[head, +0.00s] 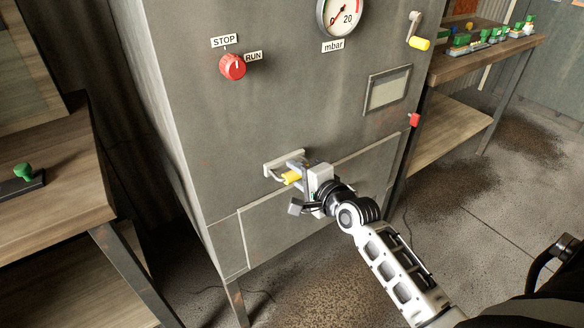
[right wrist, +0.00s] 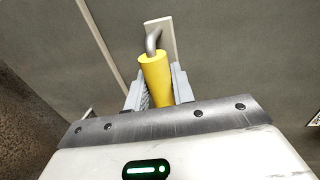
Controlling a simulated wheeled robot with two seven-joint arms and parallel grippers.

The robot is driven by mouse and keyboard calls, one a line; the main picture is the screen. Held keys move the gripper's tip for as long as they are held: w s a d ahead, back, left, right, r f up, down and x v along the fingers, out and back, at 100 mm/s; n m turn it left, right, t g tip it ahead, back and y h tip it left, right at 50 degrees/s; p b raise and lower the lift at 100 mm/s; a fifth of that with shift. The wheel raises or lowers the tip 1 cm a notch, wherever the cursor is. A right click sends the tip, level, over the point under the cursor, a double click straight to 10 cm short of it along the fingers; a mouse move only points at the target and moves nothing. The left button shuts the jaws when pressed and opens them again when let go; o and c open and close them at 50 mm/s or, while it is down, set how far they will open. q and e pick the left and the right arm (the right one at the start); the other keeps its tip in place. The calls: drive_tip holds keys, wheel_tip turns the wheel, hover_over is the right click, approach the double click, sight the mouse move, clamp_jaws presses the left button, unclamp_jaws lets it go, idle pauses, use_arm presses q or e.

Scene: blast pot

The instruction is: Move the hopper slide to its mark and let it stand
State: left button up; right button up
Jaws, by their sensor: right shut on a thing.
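The hopper slide's yellow grip (head: 291,177) shows low on the front of the grey cabinet, in front of a small pale plate (head: 277,167). In the right wrist view the yellow grip (right wrist: 156,80) joins a bent metal rod (right wrist: 153,40) that runs to the plate. My right gripper (head: 300,177) is shut on the yellow grip, with one finger on each side of it. The slide's mark cannot be made out, and the gripper hides part of the plate. My left gripper is not in view.
A bench (head: 480,50) with several green-topped parts stands right. Another bench (head: 50,210) stands left. Grit lies on the floor.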

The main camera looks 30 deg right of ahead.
drive_tip(key=shift+s, duration=0.1)
drive_tip(key=f+p+v, duration=0.1)
drive_tip(key=p+v, duration=0.1)
drive_tip(key=v, duration=0.4)
drive_tip(key=shift+s, duration=0.45)
drive_tip(key=o, duration=1.1)
drive_tip(key=shift+d+f, duration=0.1)
drive_tip(key=shift+c, duration=0.2)
drive_tip(key=shift+p, duration=0.3)
drive_tip(key=shift+c, duration=0.4)
drive_tip(key=p+v, duration=0.2)
drive_tip(key=v, duration=0.5)
